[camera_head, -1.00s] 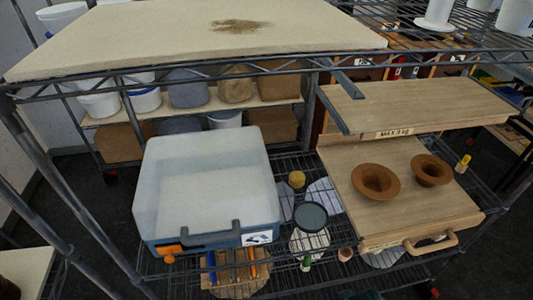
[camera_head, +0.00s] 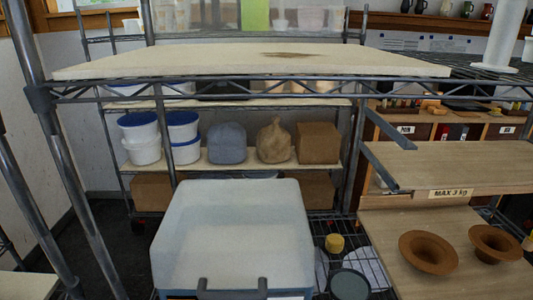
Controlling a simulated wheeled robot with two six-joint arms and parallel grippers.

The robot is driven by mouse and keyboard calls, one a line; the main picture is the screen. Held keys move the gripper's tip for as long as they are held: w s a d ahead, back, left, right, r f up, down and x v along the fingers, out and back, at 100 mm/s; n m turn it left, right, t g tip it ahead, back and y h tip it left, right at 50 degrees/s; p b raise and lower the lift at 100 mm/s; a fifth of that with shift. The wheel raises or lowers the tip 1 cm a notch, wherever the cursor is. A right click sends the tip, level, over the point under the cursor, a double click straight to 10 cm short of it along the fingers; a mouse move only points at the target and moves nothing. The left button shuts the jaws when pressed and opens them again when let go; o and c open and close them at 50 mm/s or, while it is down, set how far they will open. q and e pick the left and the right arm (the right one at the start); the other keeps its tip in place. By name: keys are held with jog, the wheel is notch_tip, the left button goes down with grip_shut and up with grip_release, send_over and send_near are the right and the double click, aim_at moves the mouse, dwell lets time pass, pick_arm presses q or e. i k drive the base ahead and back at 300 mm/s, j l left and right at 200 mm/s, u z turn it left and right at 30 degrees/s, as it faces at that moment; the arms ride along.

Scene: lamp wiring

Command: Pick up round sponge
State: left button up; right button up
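A small, round, yellow piece (camera_head: 334,243) that looks like the round sponge is on the wire rack, just right of the large white-lidded box (camera_head: 232,225). It is small in the picture, so I cannot be sure what it is. A dark round lid or jar top (camera_head: 349,284) is below it, near the bottom edge. Neither of my grippers is in view.
A pale board (camera_head: 200,65) covers the upper shelf. Two brown flared bowls (camera_head: 428,252) (camera_head: 495,243) stand on a wooden board at right, below a shelf marked MAX 3 kg (camera_head: 450,193). Blue-lidded buckets (camera_head: 141,137) and bags are behind. Metal posts (camera_head: 50,150) rise at left.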

aim_at(335, 242)
jog(key=k+l, duration=0.1)
jog(key=l, duration=0.3)
jog(key=k+l, duration=0.1)
jog(key=l, duration=0.3)
jog(key=k+l, duration=0.1)
jog(key=l, duration=0.3)
